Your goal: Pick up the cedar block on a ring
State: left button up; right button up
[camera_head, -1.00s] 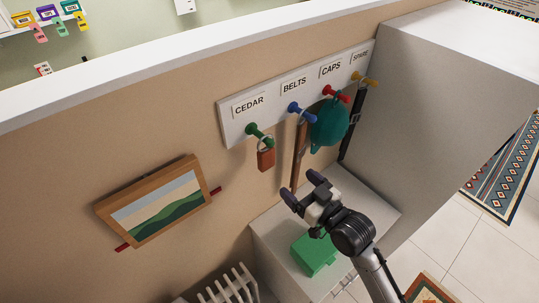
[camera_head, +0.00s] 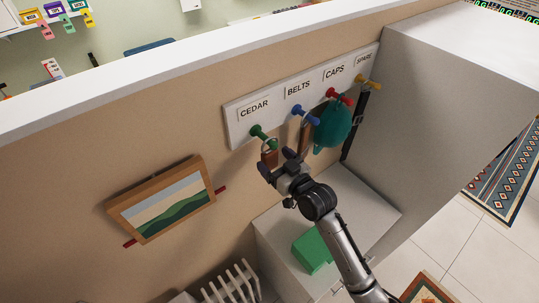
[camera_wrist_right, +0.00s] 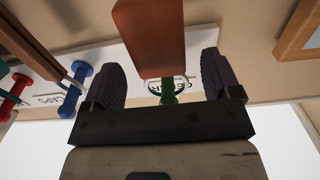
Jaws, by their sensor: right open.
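The cedar block (camera_head: 269,157) is a reddish-brown wooden piece hanging by a ring from the green peg (camera_head: 262,135) under the CEDAR label. My right gripper (camera_head: 277,163) is open just in front of the block and hides part of it. In the right wrist view the block (camera_wrist_right: 150,35) reaches in from the top between the two spread dark fingers of the gripper (camera_wrist_right: 160,78), with visible space on each side. My left gripper is not in view.
The white peg board (camera_head: 300,95) also has a blue peg with a brown strap, a red peg with a teal cap (camera_head: 332,124), and a yellow peg with a dark strap. A framed picture (camera_head: 163,200) hangs left. A green box (camera_head: 312,250) sits on the white ledge below.

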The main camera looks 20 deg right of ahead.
jog(key=shift+x, duration=1.4)
jog(key=shift+c, duration=0.3)
jog(key=c, duration=1)
jog(key=shift+r, duration=0.6)
jog(key=shift+b+v, duration=2.05)
jog(key=shift+v, duration=7)
